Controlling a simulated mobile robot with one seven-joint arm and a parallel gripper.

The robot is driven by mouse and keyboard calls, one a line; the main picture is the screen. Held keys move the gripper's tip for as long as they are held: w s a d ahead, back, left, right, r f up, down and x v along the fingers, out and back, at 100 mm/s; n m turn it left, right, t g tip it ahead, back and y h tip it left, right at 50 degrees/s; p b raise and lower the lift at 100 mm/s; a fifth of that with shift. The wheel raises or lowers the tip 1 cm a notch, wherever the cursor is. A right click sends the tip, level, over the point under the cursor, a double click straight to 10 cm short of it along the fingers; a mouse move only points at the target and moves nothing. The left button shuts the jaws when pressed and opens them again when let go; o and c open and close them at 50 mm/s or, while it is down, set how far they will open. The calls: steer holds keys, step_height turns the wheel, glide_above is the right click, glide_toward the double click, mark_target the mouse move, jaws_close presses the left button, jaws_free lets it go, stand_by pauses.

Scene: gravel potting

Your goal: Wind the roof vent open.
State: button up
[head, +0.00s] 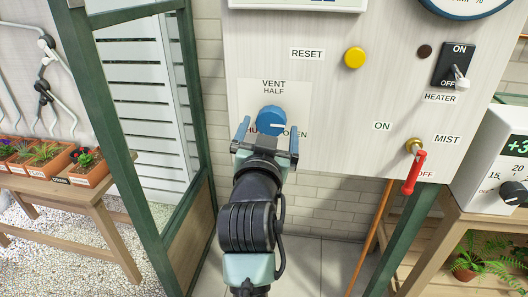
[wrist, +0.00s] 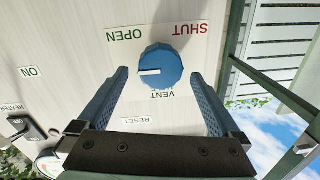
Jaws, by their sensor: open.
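The blue vent knob (head: 271,120) is on the pale panel under the words VENT and HALF, with SHUT at its lower left and OPEN at its lower right. Its white mark points right, towards the OPEN side. In the wrist view, turned upside down, the knob (wrist: 160,68) has its mark pointing left, below the word OPEN. My gripper (head: 268,139) is open in front of the panel, with one finger on each side of the knob. In the wrist view gaps show between both fingers and the knob. The roof vent itself cannot be made out.
On the panel are a yellow reset button (head: 354,57), a heater switch (head: 455,65) and a red-handled mist lever (head: 414,170). A green-framed glass panel (head: 150,120) stands left. A white dial box (head: 495,165) is at the right. Potted plants (head: 88,168) stand on a bench at far left.

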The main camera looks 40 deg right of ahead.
steer(key=v, duration=1)
steer(key=shift+s, duration=0.15)
steer(key=shift+a, duration=0.2)
steer(key=a+r+n+t+y, duration=0.7)
steer(key=a+r+t, duration=0.4)
steer(key=a+r, duration=0.9)
steer(key=s+a+r+n+t+y, duration=0.45)
steer(key=a+r+y, duration=0.2)
steer(key=r, duration=0.35)
step_height(320, 180, up, 23)
steer(key=p, duration=2.3)
steer(key=shift+d, duration=0.4)
steer(key=shift+f, duration=0.15)
steer(key=shift+c, duration=0.3)
